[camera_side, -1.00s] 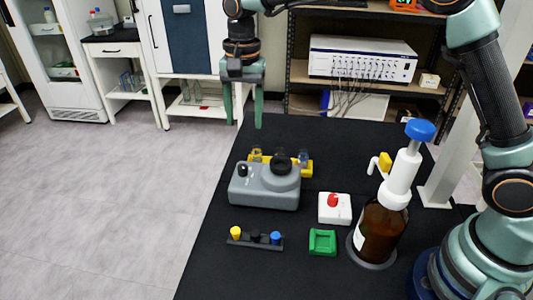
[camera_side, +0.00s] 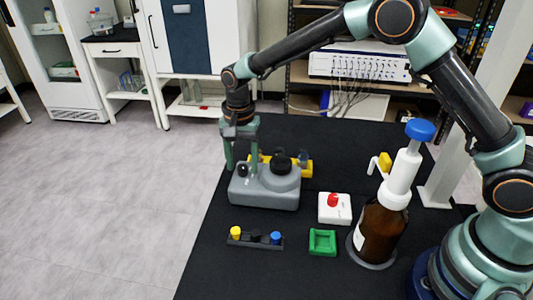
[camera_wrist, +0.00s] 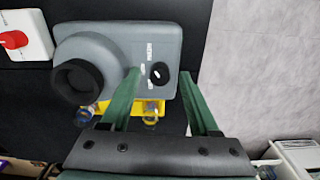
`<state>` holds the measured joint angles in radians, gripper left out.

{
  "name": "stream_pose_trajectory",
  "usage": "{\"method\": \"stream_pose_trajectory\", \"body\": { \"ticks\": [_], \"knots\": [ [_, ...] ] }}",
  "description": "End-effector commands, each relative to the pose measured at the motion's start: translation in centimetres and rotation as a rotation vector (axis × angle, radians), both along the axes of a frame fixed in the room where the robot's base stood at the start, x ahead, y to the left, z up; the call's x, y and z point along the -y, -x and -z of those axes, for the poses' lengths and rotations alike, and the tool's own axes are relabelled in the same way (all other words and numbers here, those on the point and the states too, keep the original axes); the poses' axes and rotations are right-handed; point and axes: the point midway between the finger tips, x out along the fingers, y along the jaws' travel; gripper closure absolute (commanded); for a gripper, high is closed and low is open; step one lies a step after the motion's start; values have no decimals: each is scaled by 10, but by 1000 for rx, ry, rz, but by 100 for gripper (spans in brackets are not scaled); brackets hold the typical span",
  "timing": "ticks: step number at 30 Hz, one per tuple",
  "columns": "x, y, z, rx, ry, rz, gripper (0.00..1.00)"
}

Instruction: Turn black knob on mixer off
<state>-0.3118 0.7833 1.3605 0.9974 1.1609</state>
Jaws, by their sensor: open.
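The grey mixer (camera_side: 265,192) sits on the black table. Its small black knob (camera_side: 243,171) is on top at the left. In the wrist view the knob (camera_wrist: 159,74) has a white mark and lies between my fingertips, with gaps on both sides. A larger round black cup top (camera_side: 283,163) is at the mixer's right. My gripper (camera_side: 240,164) is open and points down over the knob end. In the wrist view my gripper (camera_wrist: 161,76) has its two green fingers spread apart. I cannot tell exactly how high the tips are above the mixer's top.
A yellow rack (camera_side: 307,168) with small vials stands behind the mixer.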

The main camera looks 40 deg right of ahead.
Motion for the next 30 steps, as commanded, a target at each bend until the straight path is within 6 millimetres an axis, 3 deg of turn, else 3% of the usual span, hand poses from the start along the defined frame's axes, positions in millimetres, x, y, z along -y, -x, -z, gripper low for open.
{"method": "stream_pose_trajectory", "body": {
  "ticks": [10,11,15,16,30],
  "knots": [
    [0,0,5,-1,1,0,38],
    [0,0,5,-1,1,0,42],
    [0,0,5,0,0,0,96],
    [0,0,5,0,0,0,100],
    [0,0,4,-1,1,-89,100]
  ]
}}
